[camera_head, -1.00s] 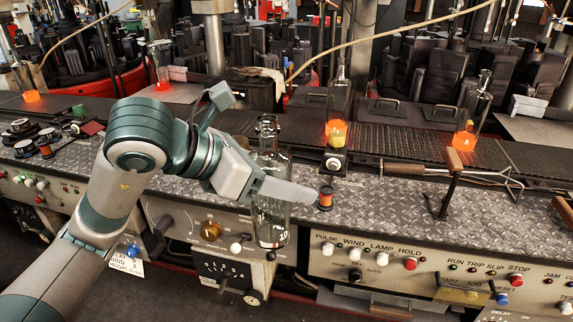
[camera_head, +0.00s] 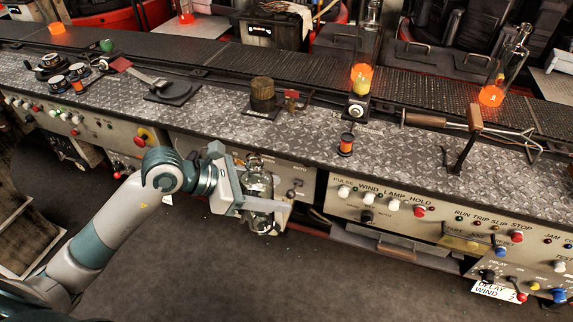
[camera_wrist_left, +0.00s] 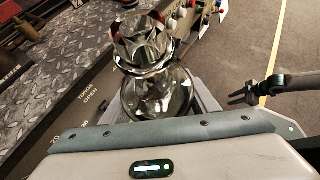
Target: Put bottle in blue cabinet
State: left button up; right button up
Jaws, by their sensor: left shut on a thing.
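My left gripper (camera_head: 250,203) is shut on a clear glass bottle (camera_head: 259,188). It holds the bottle in front of the bench's front panel, above the floor. In the left wrist view the bottle's faceted top and rounded glass shoulder (camera_wrist_left: 165,88) fill the middle, and the gripper body hides its lower part. Most of the bottle is seen from above in the head view, so its base is hard to make out. No blue cabinet shows in these frames.
Glowing bottles (camera_head: 493,92) stand on the conveyor behind. The floor is open.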

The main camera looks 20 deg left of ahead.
pick_arm(q)
jog(key=shift+s+a+f+p, duration=0.15)
jog(key=shift+s+a+f, duration=0.25)
jog(key=shift+f, duration=0.25)
jog(key=shift+s+a+f+p, duration=0.1)
jog(key=shift+s+a+f, duration=0.25)
jog(key=shift+a+f, duration=0.25)
jog(key=shift+s+a+f+p, duration=0.15)
jog(key=shift+s+a+f, duration=0.2)
jog(key=shift+f, duration=0.35)
jog(key=shift+s, duration=0.1)
